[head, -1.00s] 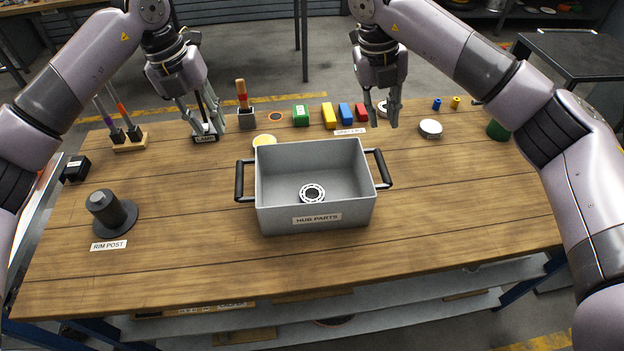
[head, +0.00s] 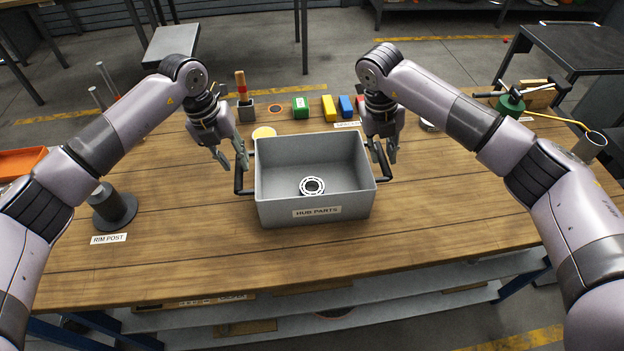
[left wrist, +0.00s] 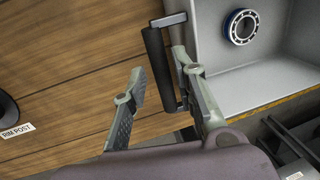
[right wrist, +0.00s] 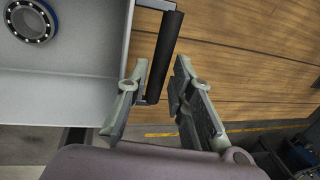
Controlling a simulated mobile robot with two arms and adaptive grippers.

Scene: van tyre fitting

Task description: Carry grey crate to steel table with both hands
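The grey crate (head: 290,208), labelled HUB PARTS, stands upright on the wooden bench with a bearing ring (head: 312,186) inside. My left gripper (head: 240,160) is at its left handle (left wrist: 158,65); the fingers are open, one on each side of the black bar in the left wrist view. My right gripper (head: 384,156) is at the right handle (right wrist: 163,50), also open with the bar between its fingers in the right wrist view. Neither grips. A grey-topped table (head: 171,43) stands at the back left and a dark-topped one (head: 575,45) at the back right; I cannot tell which is steel.
The wooden bench (head: 200,260) is clear in front of the crate. The rim post (head: 112,208) stands left. Coloured blocks (head: 329,108), a yellow disc (head: 263,133) and a brush holder (head: 245,110) sit behind the crate. A green-based tool (head: 510,104) is at the right.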

